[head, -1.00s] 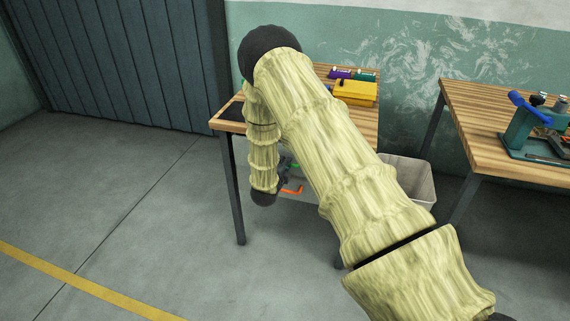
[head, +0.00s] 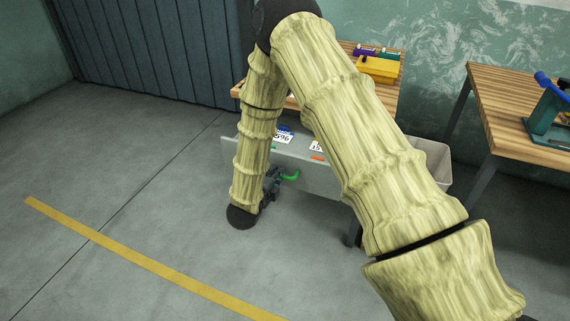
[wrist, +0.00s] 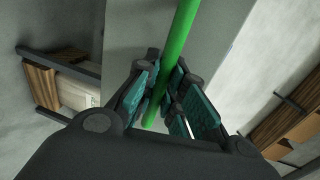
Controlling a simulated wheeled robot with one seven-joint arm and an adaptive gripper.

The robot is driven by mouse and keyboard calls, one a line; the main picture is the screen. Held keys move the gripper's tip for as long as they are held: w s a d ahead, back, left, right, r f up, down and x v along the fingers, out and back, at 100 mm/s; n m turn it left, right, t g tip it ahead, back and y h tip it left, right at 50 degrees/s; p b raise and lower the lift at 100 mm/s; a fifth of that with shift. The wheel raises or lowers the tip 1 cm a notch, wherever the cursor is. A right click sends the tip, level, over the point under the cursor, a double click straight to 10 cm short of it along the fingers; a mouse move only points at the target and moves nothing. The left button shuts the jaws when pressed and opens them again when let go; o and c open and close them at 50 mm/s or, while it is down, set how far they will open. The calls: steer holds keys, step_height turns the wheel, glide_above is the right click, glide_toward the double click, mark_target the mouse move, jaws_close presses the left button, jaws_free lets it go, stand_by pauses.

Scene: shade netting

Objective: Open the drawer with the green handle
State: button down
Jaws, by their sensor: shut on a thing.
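The drawer (head: 315,178) is grey and stands pulled out from under the wooden table, with its inside partly visible. Its green handle (head: 290,177) is on the front, low and left of the middle. My gripper (head: 271,184) is at the handle, partly hidden by my arm. In the wrist view the green handle (wrist: 180,40) is a bar running between the teal finger pads of my gripper (wrist: 166,103), which are shut on it. My arm hides the drawer's left part and some of its contents.
The wooden table (head: 385,93) carries a yellow box (head: 379,69). White number labels (head: 282,137) and an orange piece (head: 318,157) show behind the drawer front. A pale bin (head: 432,160) stands right. A second table (head: 500,105) is farther right. The floor at left is clear.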

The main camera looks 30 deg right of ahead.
steer(key=shift+f+v, duration=0.25)
steer(key=shift+v, duration=0.9)
steer(key=shift+f+v, duration=0.25)
steer(key=shift+v, duration=0.9)
steer(key=shift+a, duration=0.1)
steer(key=c, duration=1.5)
jaws_free()
steer(key=shift+s+a, duration=0.1)
steer(key=v, duration=1.1)
steer(key=shift+s+a, duration=0.25)
steer(key=shift+a, duration=0.05)
steer(key=shift+r, duration=0.1)
